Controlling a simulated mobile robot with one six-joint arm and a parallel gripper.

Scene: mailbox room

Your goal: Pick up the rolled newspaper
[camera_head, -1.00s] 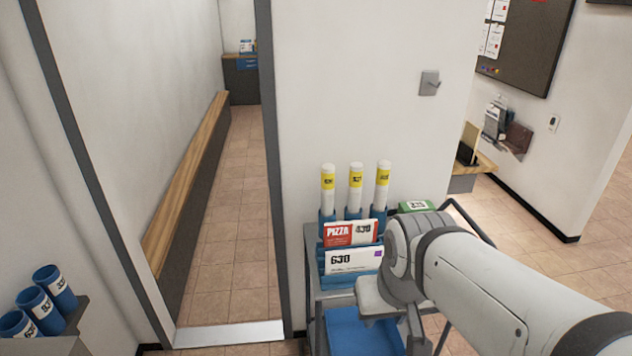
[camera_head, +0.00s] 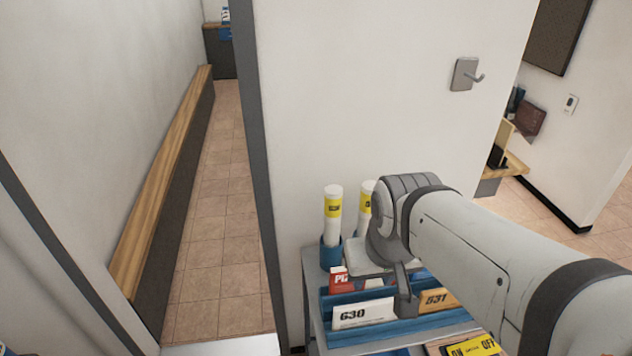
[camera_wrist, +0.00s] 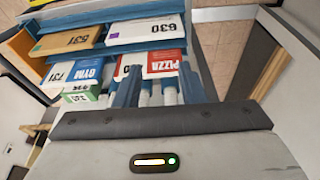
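Rolled newspapers are white tubes with yellow labels standing upright in blue holders at the back of a cart. In the head view, the left rolled newspaper (camera_head: 333,216) shows clearly. The second rolled newspaper (camera_head: 364,207) is partly hidden by my arm, and any further one is hidden behind it. My gripper (camera_wrist: 158,86) points down over the cart; its two bluish-grey fingers look apart, with nothing seen held between them. White roll ends (camera_wrist: 168,91) show beyond the fingers in the wrist view. Contact with them cannot be told.
Blue racks hold a white 630 parcel (camera_head: 363,314), a red PIZZA packet (camera_head: 341,281) and an orange 531 parcel (camera_head: 438,299). A doorway with tiled floor (camera_head: 220,220) opens at left.

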